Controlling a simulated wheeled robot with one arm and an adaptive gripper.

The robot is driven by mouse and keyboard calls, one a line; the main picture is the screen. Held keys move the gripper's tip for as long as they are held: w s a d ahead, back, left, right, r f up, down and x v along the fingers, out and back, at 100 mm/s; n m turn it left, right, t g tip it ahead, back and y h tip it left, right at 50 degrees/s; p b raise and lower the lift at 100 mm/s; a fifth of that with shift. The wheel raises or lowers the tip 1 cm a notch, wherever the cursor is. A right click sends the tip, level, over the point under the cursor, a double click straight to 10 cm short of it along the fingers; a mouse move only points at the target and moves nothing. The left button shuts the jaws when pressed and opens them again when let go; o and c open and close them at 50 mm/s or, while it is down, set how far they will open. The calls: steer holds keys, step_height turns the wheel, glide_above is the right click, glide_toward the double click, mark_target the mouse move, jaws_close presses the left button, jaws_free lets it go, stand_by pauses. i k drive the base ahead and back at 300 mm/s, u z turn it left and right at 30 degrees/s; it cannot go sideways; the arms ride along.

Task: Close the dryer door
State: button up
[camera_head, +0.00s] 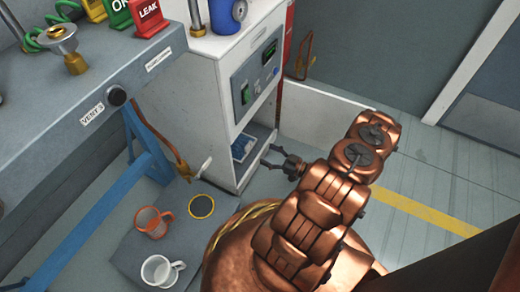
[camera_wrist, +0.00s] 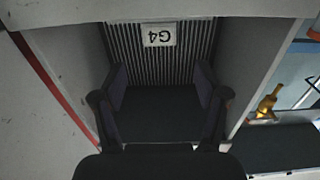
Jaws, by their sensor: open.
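The dryer appears to be the white cabinet (camera_head: 215,110) with a control panel, left of centre in the head view. Its lower compartment is open at the front. A white panel (camera_head: 325,112) stands out to the right behind my arm and looks like its open door; my arm hides part of it. A pale panel with a red seam also shows at left in the wrist view (camera_wrist: 35,110). My gripper (camera_head: 271,157) is open and empty at the compartment's mouth.
Cups, one orange (camera_head: 153,222) and one white (camera_head: 160,271), stand on a grey mat below the bench (camera_head: 110,75). A yellow-rimmed disc (camera_head: 201,206) lies near the cabinet. A blue brace (camera_head: 90,222) supports the bench. Floor (camera_head: 440,165) at right is clear, with a yellow stripe.

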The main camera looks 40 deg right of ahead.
mark_target(318, 119)
steer(key=k, duration=1)
